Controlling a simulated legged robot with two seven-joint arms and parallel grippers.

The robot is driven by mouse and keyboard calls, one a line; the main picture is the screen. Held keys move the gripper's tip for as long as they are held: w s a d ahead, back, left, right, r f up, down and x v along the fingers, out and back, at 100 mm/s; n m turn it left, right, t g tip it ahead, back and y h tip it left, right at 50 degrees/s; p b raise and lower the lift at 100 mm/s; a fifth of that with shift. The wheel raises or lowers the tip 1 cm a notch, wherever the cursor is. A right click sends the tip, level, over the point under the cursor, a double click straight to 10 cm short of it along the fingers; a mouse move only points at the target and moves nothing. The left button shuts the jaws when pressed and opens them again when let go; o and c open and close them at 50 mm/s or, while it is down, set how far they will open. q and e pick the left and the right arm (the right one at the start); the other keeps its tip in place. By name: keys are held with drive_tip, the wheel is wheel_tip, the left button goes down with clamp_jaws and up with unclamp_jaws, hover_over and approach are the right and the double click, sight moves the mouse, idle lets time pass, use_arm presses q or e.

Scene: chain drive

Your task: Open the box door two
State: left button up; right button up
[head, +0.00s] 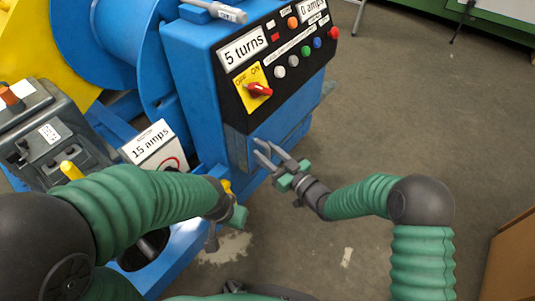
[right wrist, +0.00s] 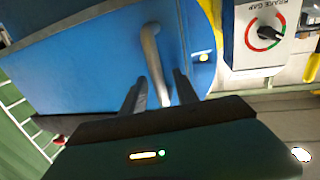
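The blue box (head: 195,55) stands in the upper middle of the head view, with a black control panel on top. Its blue door face (right wrist: 85,65) fills much of the right wrist view. A grey bar handle (right wrist: 150,45) curves out of that face. My right gripper (head: 262,151) is in front of the lower front of the box, its fingers apart. In the right wrist view, the handle's lower end shows between the two fingers; contact cannot be told. My left gripper (head: 224,226) is low, left of the right one, and its fingers are partly hidden.
The panel carries a red switch (head: 260,90) on a yellow plate and several coloured buttons. A "15 amps" box (head: 150,143) and a grey device (head: 52,135) stand at the left. A brake gap dial (right wrist: 266,35) shows in the wrist view. Floor (head: 420,110) at the right is clear.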

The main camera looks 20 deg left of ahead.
clamp_jaws()
idle(1.3)
